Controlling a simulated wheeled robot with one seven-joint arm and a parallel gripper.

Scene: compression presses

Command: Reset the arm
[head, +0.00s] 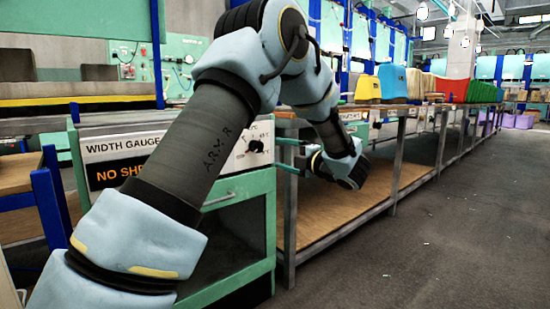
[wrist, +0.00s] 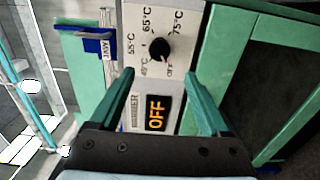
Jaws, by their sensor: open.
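My arm reaches across the head view from the lower left, bends at the top and comes down to the right. My gripper (head: 287,157) is at the front of the press cabinet, its fingers pointing left toward the control panel. In the wrist view my gripper (wrist: 158,92) is open, with two green fingers apart and nothing between them. Beyond the fingers is a black temperature knob (wrist: 159,49) on a white panel, with marks including 55, 65 and 75°C and OFF. Below the knob an orange display (wrist: 156,113) reads OFF. The knob also shows in the head view (head: 256,146).
A green cabinet (head: 232,201) stands under the panel. A blue JAW lever (wrist: 98,40) sits beside the panel.

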